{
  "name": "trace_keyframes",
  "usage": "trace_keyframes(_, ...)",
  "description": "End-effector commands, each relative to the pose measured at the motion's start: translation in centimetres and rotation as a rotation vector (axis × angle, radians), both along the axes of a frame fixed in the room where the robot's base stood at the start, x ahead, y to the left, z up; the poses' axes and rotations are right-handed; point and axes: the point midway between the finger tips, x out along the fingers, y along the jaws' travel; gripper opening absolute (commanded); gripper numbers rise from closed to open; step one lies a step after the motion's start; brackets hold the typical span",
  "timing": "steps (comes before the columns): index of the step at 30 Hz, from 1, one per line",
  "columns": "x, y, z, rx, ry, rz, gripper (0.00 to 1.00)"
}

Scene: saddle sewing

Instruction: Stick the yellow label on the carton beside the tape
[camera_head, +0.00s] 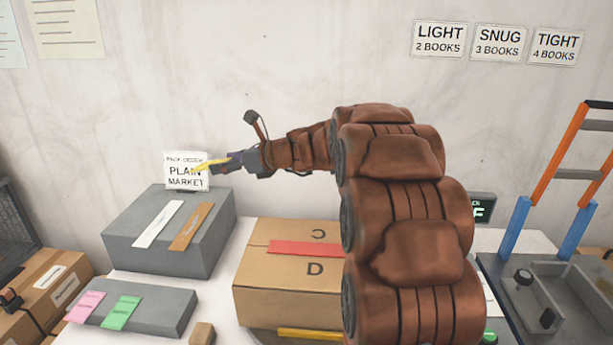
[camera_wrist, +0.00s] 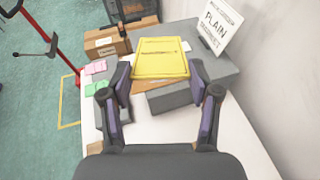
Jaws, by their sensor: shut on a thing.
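The yellow label (camera_wrist: 160,58) is a flat, bright sheet with a line of print too small to read. My gripper (camera_wrist: 160,74) is shut on its near edge, and the label sticks out beyond the fingertips. In the head view the label (camera_head: 208,166) shows nearly edge-on, above the large grey block and in front of the sign. The carton (camera_head: 268,272) is brown, with a red tape strip (camera_head: 302,248) across its top and the printed letters C and D. My gripper is up and left of the carton, apart from it. My arm hides the carton's right part.
A large grey block (camera_head: 130,238) carries a white and a brown strip. A lower grey block (camera_head: 165,310) carries pink and green labels. A "PLAIN MARKET" sign (camera_head: 186,180) stands behind. A yellow strip (camera_head: 310,334) lies low before the carton. An orange-blue frame (camera_head: 568,150) stands right.

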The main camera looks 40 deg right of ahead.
Motion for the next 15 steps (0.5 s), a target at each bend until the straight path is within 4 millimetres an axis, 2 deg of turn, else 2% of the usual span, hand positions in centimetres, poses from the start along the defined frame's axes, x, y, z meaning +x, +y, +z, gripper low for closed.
trace_keyframes(1,-0.1,-0.6,0.6,-0.017,0.013,0.021,0.48)
trace_keyframes(5,-0.6,-1.2,1.4,-0.050,0.055,0.105,0.48)
trace_keyframes(12,-2.0,-2.3,1.5,-0.119,0.135,0.257,0.48)
trace_keyframes(15,-2.7,-3.0,0.9,-0.148,0.169,0.307,0.48)
